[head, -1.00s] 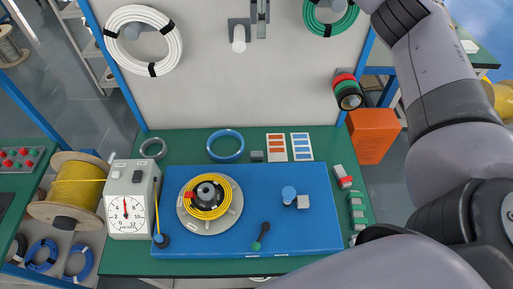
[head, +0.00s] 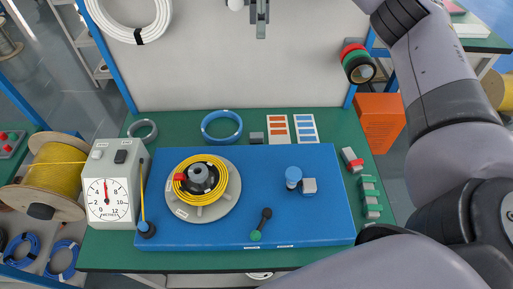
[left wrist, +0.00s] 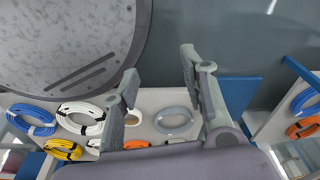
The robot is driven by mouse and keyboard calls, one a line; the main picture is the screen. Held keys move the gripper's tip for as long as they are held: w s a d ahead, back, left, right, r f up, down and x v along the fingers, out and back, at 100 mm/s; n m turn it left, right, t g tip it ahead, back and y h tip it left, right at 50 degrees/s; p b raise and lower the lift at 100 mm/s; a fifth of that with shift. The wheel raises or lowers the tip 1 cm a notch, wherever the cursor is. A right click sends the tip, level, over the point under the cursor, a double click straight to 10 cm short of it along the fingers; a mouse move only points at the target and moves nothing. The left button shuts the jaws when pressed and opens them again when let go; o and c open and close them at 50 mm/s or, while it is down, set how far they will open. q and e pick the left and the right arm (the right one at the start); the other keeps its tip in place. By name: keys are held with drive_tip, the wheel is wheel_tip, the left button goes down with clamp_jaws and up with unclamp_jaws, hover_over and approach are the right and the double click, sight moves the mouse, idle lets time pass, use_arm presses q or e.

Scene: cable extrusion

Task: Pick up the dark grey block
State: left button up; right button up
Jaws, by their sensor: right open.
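The dark grey block (head: 257,138) is small and sits on the green table top, behind the blue mat, between a blue ring and an orange-marked card in the head view. My right gripper (head: 261,30) hangs in at the top edge of the head view, in front of the pale back panel and apart from the block. It is open, and only its lower part shows. My left gripper (left wrist: 158,65) shows in the left wrist view with its fingers spread and nothing between them. The left wrist view does not show the block.
A dial box (head: 108,190) stands left. The blue ring (head: 222,124) and cards (head: 278,129) flank the dark block closely.

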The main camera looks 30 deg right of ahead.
use_arm(q)
drive_tip(key=w+d+f+b, duration=0.2)
drive_tip(key=w+f+b, duration=0.8)
drive_tip(key=b, duration=0.9)
use_arm(e)
wheel_tip(320, 180, down, 21)
drive_tip(key=b, duration=0.3)
hover_over(256, 135)
drive_tip(key=d, duration=0.1)
wheel_tip(256, 135, down, 13)
drive_tip(key=shift+r, duration=0.2)
drive_tip(key=shift+a+f+b, duration=0.2)
drive_tip(key=shift+f, duration=1.35)
drive_tip(key=shift+a+f+b, duration=0.15)
drive_tip(key=shift+f+b, duration=0.05)
drive_tip(key=shift+f, duration=1.3)
use_arm(q)
drive_tip(key=w+r+t, duration=0.1)
drive_tip(key=w+r, duration=0.2)
drive_tip(key=r, duration=0.5)
use_arm(e)
clamp_jaws()
